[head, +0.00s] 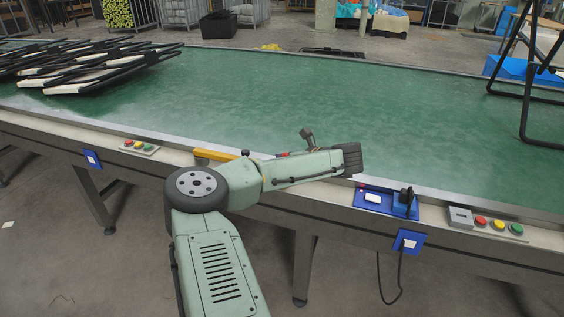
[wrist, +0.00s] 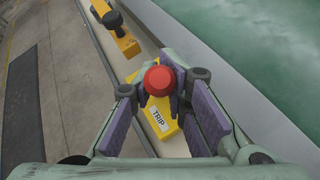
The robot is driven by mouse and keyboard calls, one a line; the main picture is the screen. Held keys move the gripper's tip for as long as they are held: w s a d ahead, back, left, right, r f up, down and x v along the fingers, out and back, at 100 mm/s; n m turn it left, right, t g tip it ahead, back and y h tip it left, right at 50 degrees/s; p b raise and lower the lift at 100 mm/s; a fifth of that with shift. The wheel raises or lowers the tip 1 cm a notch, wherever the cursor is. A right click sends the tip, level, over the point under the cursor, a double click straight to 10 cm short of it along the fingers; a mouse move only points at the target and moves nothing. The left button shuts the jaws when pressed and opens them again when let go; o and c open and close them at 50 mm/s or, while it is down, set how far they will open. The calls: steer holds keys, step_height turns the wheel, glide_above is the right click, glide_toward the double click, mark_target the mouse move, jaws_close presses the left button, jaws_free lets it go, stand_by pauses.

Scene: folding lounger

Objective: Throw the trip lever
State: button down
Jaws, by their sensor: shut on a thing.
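The trip lever shows in the wrist view as a round red knob (wrist: 159,81) above a yellow base (wrist: 160,119) with a white label reading TRIP. My gripper (wrist: 161,92) is closed around the lever just under the knob, one finger on each side. The lever's stem is mostly hidden by the knob and fingers. In the head view only a small bit of the red knob (head: 283,154) shows above my arm. My gripper is hidden there behind my arm.
Another yellow box (head: 213,155) with a black knob (wrist: 112,20) lies farther along the rail. A green belt (head: 300,95) carries folded frames (head: 95,68) at left and a black frame (head: 530,90) at right. Button boxes (head: 490,222) and a blue tray (head: 372,200) sit on the rail.

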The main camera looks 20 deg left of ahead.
steer(key=shift+d, duration=0.2)
steer(key=c, duration=2)
jaws_free()
steer(key=shift+c, duration=0.2)
steer(key=shift+o, duration=1.3)
steer(key=shift+d+r, duration=0.1)
steer(key=shift+r, duration=0.1)
steer(key=shift+o, duration=0.3)
steer(key=shift+f, duration=0.1)
steer(key=v, duration=1.2)
